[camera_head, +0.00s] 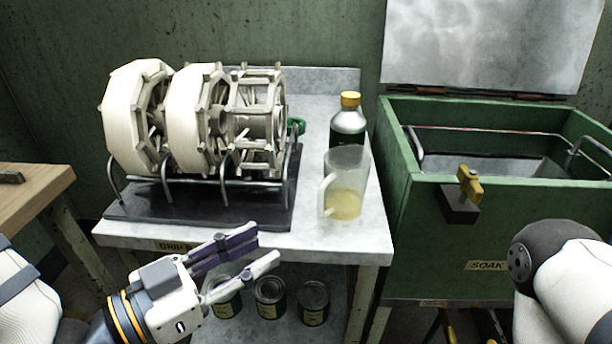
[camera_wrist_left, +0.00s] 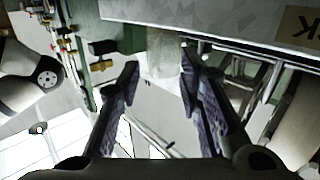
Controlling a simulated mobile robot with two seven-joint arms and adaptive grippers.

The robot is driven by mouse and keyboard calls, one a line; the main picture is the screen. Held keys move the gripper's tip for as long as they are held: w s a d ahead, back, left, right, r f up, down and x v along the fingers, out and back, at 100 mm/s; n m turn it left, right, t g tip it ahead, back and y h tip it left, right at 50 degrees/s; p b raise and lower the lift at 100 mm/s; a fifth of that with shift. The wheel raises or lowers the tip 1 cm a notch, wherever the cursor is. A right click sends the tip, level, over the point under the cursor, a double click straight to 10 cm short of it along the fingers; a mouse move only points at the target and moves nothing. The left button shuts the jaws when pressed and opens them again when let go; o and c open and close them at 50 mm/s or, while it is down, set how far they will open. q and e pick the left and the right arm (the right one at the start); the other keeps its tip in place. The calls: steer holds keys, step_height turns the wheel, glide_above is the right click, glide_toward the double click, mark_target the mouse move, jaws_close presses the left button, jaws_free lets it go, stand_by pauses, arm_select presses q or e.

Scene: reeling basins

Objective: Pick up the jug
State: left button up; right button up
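The jug (camera_head: 344,190) is clear, with a handle on its left side and some yellowish liquid at the bottom. It stands upright on the grey table (camera_head: 240,242) near its front right. In the left wrist view the jug (camera_wrist_left: 163,62) appears upside down, beyond and between the fingertips. My left gripper (camera_head: 266,247) is open and empty, in front of the table edge, left of the jug and apart from it. Its two spread fingers also show in the left wrist view (camera_wrist_left: 160,62). My right gripper is out of view; only part of that arm shows.
A bottle with a yellow cap (camera_head: 348,122) stands just behind the jug. A dark rack with pale reels (camera_head: 200,120) fills the table's left. A green basin (camera_head: 400,200) with a brass knob (camera_head: 469,184) stands right. Several cans (camera_head: 270,297) sit on the lower shelf.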

mark_target(320, 212)
arm_select(q)
steer(key=shift+t, duration=0.3)
steer(key=x, duration=0.4)
steer(key=r+x, duration=0.1)
steer(key=x, duration=0.7)
steer(key=shift+s+d+r, duration=0.1)
steer(key=shift+d+r, duration=0.25)
steer(key=shift+r, duration=0.05)
jaws_close()
